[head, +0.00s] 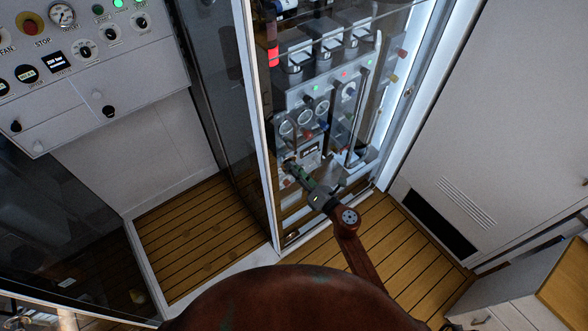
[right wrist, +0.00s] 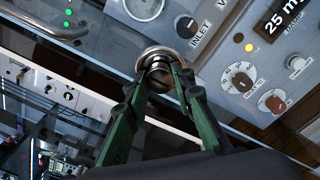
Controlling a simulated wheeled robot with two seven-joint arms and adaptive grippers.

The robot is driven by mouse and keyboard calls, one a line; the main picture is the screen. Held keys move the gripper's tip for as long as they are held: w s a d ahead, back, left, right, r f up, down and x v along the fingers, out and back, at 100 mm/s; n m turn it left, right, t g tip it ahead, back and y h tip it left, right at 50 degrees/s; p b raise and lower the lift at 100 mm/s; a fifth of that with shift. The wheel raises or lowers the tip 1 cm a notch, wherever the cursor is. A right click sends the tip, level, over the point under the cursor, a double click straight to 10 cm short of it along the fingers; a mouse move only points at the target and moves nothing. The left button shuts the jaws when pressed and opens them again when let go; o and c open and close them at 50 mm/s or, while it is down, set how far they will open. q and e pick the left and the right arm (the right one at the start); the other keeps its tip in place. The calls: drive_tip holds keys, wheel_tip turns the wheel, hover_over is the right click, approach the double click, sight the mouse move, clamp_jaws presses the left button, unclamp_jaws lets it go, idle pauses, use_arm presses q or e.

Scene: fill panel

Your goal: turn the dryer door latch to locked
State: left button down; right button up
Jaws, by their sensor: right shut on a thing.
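In the right wrist view, the latch shows as a round chrome ring with a dark centre (right wrist: 153,53), at the edge of the instrument panel. The green fingers of my right gripper (right wrist: 163,76) are closed on it from below, and they cover its lower part. In the head view my right gripper (head: 291,167) reaches the lower front of the lit dryer cabinet (head: 310,95). There the latch is too small and too covered to make out. Which way the latch is turned I cannot tell. My left gripper is not in view.
Beside the latch, the panel carries an inlet knob (right wrist: 187,27), a black dial (right wrist: 240,77) and a red knob (right wrist: 272,102). A white control panel (head: 75,60) stands at the upper left. A white cabinet (head: 480,120) stands at the right. The slatted floor (head: 190,230) is bare.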

clamp_jaws()
drive_tip(key=shift+m, duration=0.4)
drive_tip(key=shift+m+t+h+p, duration=0.25)
drive_tip(key=shift+m+p, duration=1.35)
drive_tip(key=shift+m, duration=2.9)
drive_tip(key=shift+m+t+h+p, duration=0.1)
drive_tip(key=shift+m+t+p, duration=0.35)
drive_tip(key=shift+m+p, duration=2.6)
drive_tip(key=m+b, duration=0.2)
drive_tip(key=m, duration=0.1)
drive_tip(key=shift+b, duration=0.4)
drive_tip(key=o, duration=0.7)
unclamp_jaws()
